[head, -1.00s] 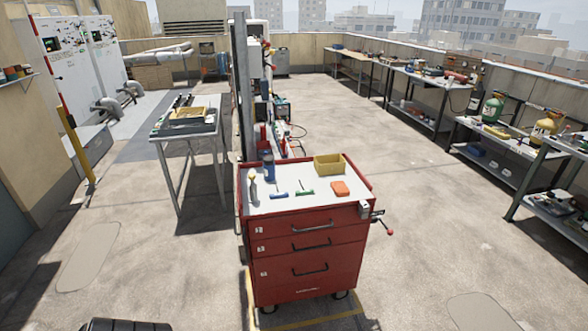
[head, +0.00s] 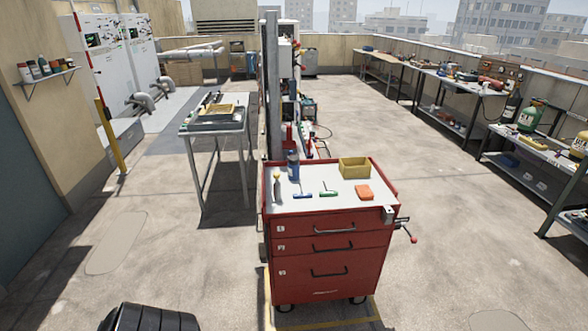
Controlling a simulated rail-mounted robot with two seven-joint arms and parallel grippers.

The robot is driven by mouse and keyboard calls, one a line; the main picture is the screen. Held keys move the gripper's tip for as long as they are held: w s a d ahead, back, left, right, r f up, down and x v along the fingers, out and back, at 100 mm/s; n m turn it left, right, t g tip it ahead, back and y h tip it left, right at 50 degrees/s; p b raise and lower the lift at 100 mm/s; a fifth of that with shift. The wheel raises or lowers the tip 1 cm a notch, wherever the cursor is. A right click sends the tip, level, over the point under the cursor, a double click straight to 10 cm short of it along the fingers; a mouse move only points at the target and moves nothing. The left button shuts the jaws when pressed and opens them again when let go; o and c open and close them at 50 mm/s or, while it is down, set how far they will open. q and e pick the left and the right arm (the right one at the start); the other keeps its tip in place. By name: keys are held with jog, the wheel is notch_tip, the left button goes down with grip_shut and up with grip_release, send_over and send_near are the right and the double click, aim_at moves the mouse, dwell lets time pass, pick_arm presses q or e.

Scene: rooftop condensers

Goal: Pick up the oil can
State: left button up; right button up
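A red tool cart (head: 328,236) with a pale top stands in front of me in the head view. On its left side stand a blue can with a dark top (head: 293,166) and, nearer me, a slim grey container with a yellowish top (head: 277,189). Both are upright and apart from each other. They are too small to tell which is the oil can. Neither of my grippers is in view, and nothing touches these items.
The cart top also holds a yellow bin (head: 354,167), an orange-red block (head: 365,192), a blue-handled tool (head: 302,194) and a green-handled tool (head: 328,193). A grey post (head: 273,100) rises behind the cart. A metal table (head: 218,127) stands behind left. Floor is open on both sides.

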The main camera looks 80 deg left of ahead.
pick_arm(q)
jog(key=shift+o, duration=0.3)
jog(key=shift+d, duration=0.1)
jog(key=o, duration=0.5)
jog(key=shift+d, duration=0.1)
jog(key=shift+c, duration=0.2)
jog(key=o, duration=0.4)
